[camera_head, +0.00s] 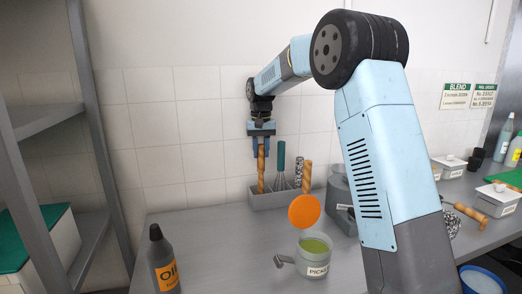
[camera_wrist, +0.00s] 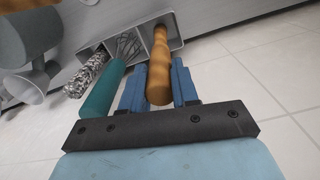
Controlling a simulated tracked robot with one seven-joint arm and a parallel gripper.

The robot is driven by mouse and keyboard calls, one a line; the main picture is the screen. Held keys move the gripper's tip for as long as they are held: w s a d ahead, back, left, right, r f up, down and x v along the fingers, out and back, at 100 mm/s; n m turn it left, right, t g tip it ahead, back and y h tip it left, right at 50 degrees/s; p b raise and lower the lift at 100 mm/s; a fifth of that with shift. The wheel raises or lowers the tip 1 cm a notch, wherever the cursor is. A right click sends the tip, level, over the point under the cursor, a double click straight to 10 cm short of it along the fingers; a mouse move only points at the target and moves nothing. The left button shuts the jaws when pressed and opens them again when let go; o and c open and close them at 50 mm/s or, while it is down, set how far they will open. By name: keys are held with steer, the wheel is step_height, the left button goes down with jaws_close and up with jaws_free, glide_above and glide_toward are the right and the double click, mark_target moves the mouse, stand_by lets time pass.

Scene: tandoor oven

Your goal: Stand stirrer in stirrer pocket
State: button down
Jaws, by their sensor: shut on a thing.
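My gripper (camera_head: 262,145) is shut on the upper part of an upright wooden, turned stick, which I take to be the stirrer (camera_head: 261,172). In the wrist view the stirrer (camera_wrist: 161,60) stands between the two blue fingers (camera_wrist: 160,88). Its lower end goes into the leftmost pocket of a grey holder (camera_head: 270,201) by the wall; this end compartment also shows in the wrist view (camera_wrist: 176,32). The holder's wall hides the stirrer's bottom, so I cannot tell whether it touches the floor of the pocket. A teal-handled whisk (camera_head: 281,160) stands beside it.
A speckled handle (camera_head: 299,172) and another wooden handle (camera_head: 307,177) rise right of the whisk. An oil bottle (camera_head: 163,262) stands front left. The counter between bottle and holder is clear.

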steer(key=shift+f, duration=0.7)
stand_by(0.4)
steer(key=c, duration=0.8)
jaws_free()
steer(key=shift+o, duration=0.6)
steer(key=o, duration=0.7)
steer(key=shift+r, duration=0.1)
steer(key=shift+r, duration=4.35)
